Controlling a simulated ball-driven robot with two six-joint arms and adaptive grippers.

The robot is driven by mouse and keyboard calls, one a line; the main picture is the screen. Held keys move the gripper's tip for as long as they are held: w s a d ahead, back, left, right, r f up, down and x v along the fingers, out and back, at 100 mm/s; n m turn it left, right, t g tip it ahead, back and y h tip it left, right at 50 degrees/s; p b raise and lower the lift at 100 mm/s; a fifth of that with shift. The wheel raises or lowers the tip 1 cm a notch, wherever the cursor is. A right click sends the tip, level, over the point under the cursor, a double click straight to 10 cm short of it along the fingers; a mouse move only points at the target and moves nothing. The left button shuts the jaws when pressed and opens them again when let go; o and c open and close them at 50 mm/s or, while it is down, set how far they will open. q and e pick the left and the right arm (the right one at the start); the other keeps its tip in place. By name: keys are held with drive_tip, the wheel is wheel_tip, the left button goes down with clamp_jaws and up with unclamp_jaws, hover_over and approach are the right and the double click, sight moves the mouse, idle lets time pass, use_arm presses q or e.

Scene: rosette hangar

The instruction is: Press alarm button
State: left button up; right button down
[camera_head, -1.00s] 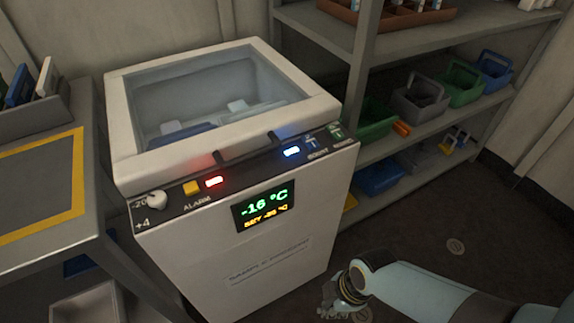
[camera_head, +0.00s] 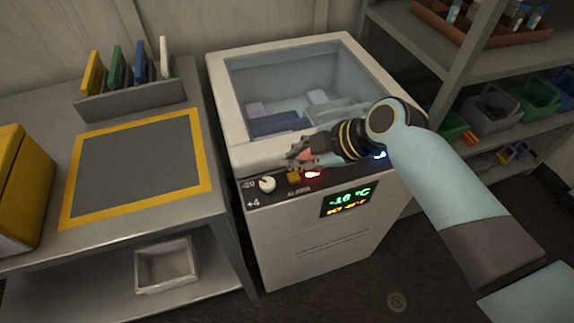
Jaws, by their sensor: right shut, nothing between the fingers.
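The white chest freezer (camera_head: 300,243) stands in the middle with its control strip along the front top edge. My right gripper (camera_head: 292,160) is shut and empty. In the picture its fingertips lie just above the alarm button, pointing left; I cannot tell whether they touch it. The display (camera_head: 346,201) reads -16 °C in green. My arm hides part of the strip. My left gripper is not in view.
A grey table (camera_head: 215,219) with a yellow-framed mat (camera_head: 75,207) stands left of the freezer. It carries a rack (camera_head: 131,101) of coloured panels and a yellow box (camera_head: 20,190). A shelf unit (camera_head: 468,56) with bins stands at the right.

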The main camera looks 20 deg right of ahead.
sight(292, 179)
drive_tip(key=shift+t, duration=0.3)
drive_tip(key=r, duration=0.1)
drive_tip(key=w+r, duration=0.1)
drive_tip(key=r+p, duration=0.1)
drive_tip(key=shift+w+a+r, duration=0.15)
drive_tip(key=shift+w+r, duration=0.15)
drive_tip(key=shift+w, duration=0.1)
drive_tip(key=shift+f, duration=0.1)
wheel_tip(292, 179, down, 9)
drive_tip(key=b, duration=0.7)
drive_tip(key=shift+r, duration=0.2)
idle(0.5)
drive_tip(key=shift+f+b, duration=0.45)
drive_tip(key=shift+b, duration=0.1)
